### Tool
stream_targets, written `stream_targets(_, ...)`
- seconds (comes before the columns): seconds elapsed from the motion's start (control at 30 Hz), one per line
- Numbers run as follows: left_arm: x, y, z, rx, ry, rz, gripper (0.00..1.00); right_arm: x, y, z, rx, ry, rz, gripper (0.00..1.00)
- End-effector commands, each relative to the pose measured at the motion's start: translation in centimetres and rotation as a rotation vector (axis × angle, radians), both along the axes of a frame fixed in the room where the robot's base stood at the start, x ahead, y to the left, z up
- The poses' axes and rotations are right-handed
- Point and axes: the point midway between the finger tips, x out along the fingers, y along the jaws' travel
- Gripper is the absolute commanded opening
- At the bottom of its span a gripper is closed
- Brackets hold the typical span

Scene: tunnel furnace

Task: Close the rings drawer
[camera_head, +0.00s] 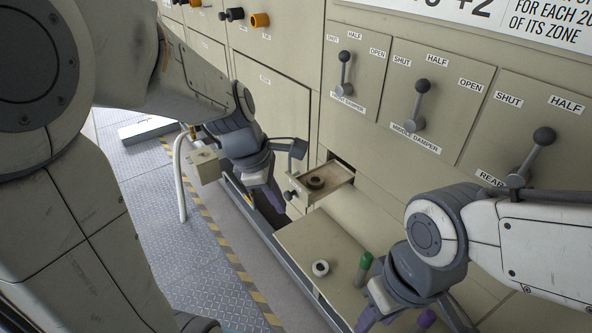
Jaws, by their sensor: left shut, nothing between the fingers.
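The rings drawer (339,178) is a small beige drawer pulled out of the furnace's front panel. A dark ring (316,182) lies inside it. Its front carries a small dark knob (289,195). My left gripper (277,203) is shut and empty, just left of the drawer front, with its purple-grey fingers pointing down. I cannot tell whether it touches the front. My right gripper (418,316) is open, low at the right over the ledge, its fingertips partly cut off by the frame's lower edge.
Damper levers (417,107) stick out of the panel above. Open floor (170,190) lies left.

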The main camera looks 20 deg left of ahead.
Motion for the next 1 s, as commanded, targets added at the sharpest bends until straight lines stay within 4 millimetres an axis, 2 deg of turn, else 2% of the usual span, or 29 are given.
stream_targets(0.03, 1.1, 2.2, 0.4, -0.036, 0.018, 0.190, 0.00, 0.0, 0.0, 0.4, 0.000, 0.000, 0.000, 0.44)
stream_targets(0.1, 2.1, 4.3, 0.7, -0.083, 0.037, 0.400, 0.00, 0.0, 0.0, 0.6, 0.000, 0.000, 0.000, 0.44)
stream_targets(0.2, 2.9, 6.4, 1.0, -0.133, 0.054, 0.605, 0.00, 0.0, 0.0, 0.7, 0.000, 0.000, -0.001, 0.44)
stream_targets(0.3, 3.3, 7.4, 1.0, -0.160, 0.064, 0.707, 0.00, 0.0, 0.0, 0.8, 0.000, 0.000, -0.001, 0.44)
stream_targets(0.47, 3.8, 7.3, -0.4, -0.169, 0.071, 0.735, 0.00, 0.0, 0.0, 0.8, 0.000, 0.000, -0.001, 0.44)
stream_targets(0.87, 6.2, 5.5, -8.4, -0.166, 0.071, 0.729, 0.00, 0.0, 0.0, -0.2, 0.000, 0.000, 0.000, 0.44)
stream_targets(1.0, 8.0, 4.2, -8.0, -0.165, 0.067, 0.725, 0.00, 0.0, 0.0, 1.1, 0.000, 0.000, 0.000, 0.44)
